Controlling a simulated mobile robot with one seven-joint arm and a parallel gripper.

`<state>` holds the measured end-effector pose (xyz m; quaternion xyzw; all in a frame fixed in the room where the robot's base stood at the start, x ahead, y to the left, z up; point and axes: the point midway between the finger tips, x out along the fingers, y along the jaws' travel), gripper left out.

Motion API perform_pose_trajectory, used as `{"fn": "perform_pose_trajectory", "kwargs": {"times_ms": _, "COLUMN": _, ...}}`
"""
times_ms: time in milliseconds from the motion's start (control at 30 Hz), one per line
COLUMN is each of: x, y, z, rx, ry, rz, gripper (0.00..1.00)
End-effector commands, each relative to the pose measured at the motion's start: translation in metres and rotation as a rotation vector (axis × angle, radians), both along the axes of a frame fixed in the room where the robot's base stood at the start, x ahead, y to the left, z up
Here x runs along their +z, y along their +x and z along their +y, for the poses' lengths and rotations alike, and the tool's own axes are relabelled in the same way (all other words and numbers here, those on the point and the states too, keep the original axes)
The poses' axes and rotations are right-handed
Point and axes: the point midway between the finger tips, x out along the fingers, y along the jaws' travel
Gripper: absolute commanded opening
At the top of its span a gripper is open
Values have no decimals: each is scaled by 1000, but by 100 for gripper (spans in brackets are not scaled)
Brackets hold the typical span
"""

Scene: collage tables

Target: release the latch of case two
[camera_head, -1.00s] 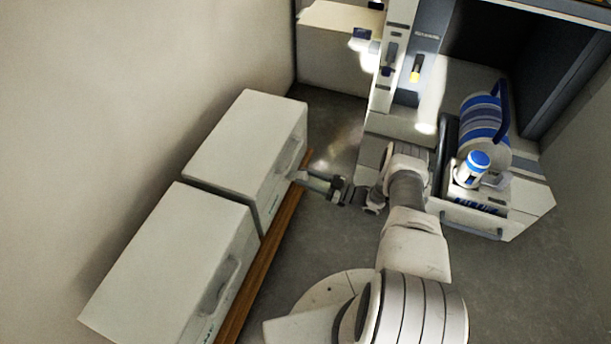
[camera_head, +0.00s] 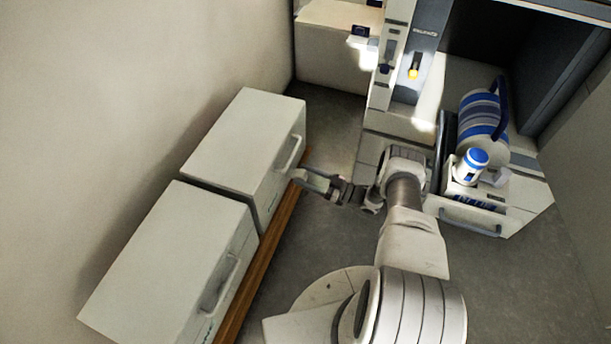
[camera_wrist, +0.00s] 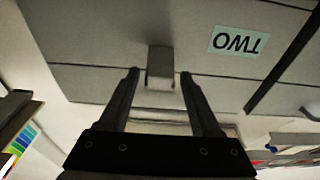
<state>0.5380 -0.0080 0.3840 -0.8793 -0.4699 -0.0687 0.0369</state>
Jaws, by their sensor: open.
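Case two is the farther of two white cases (camera_head: 245,145) in the head view. In the wrist view its front carries an upside-down green label, TWO (camera_wrist: 238,41). A small grey latch (camera_wrist: 160,64) sits on the seam of that front, beside the label. My gripper (camera_wrist: 160,75) is open, with one dark fingertip on each side of the latch's lower end in the picture. I see gaps between fingers and latch; the remaining depth is unclear. A pale handle (camera_wrist: 215,128) lies partly behind the fingers. In the head view my gripper (camera_head: 305,177) is close to the case's front.
The nearer white case (camera_head: 170,265) stands beside case two. A wooden edge (camera_head: 262,265) runs along their fronts. At right, an open drawer unit (camera_head: 525,205) holds a blue-striped canister (camera_head: 482,120) and a blue-capped bottle (camera_head: 470,166). Floor between is clear.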

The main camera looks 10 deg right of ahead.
Motion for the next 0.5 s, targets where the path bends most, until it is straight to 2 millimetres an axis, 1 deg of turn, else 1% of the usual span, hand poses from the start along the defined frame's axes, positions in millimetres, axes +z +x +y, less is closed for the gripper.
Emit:
{"fn": "perform_pose_trajectory", "kwargs": {"times_ms": 67, "x": 0, "y": -1, "z": -2, "rx": 0, "ry": -1, "rz": 1, "gripper": 65}}
{"fn": "perform_pose_trajectory", "kwargs": {"times_ms": 167, "x": -2, "y": -7, "z": -11, "rx": -1, "ry": -2, "rz": 1, "gripper": 65}}
{"fn": "perform_pose_trajectory", "kwargs": {"times_ms": 400, "x": -8, "y": -29, "z": -45, "rx": -2, "ry": -2, "rz": 1, "gripper": 65}}
{"fn": "perform_pose_trajectory", "kwargs": {"times_ms": 500, "x": -11, "y": -36, "z": -55, "rx": -2, "ry": 0, "rz": 0, "gripper": 65}}
